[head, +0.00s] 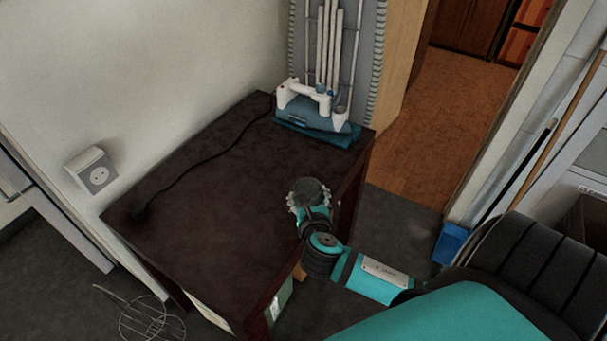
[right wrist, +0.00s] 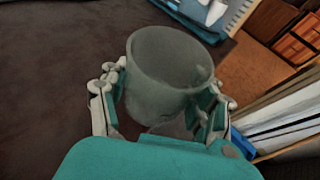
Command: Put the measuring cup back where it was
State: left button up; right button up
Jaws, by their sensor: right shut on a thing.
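The measuring cup is a grey, see-through cup. It shows large in the right wrist view (right wrist: 172,70) and small in the head view (head: 311,187). My right gripper (right wrist: 163,100) is shut on it, with a finger on each side, and the cup's open rim faces up and away from the wrist. In the head view my right gripper (head: 309,198) is over the right edge of the dark table (head: 200,205). I cannot tell whether the cup touches the table top. My left gripper is not in view.
A blue and white iron (head: 315,105) stands at the table's far end, its black cord running across the top. A wire rack (head: 150,318) is at the lower left. A wall socket (head: 91,169) is left of the table. Most of the table top is clear.

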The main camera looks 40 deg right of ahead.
jog(key=shift+s+a+f, duration=0.15)
jog(key=shift+s+a, duration=0.15)
jog(key=shift+w+d, duration=0.1)
jog(key=shift+w, duration=0.15)
send_over(293, 180)
jog(key=shift+f, duration=0.8)
jog(key=shift+w+f+b, duration=0.1)
jog(key=shift+w+b, duration=0.05)
jog(key=shift+b, duration=0.15)
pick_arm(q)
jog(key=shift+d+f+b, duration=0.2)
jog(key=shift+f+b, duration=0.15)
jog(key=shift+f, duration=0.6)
pick_arm(e)
jog(key=shift+f, duration=1.65)
jog(key=shift+f, duration=0.2)
jog(key=o, duration=1.3)
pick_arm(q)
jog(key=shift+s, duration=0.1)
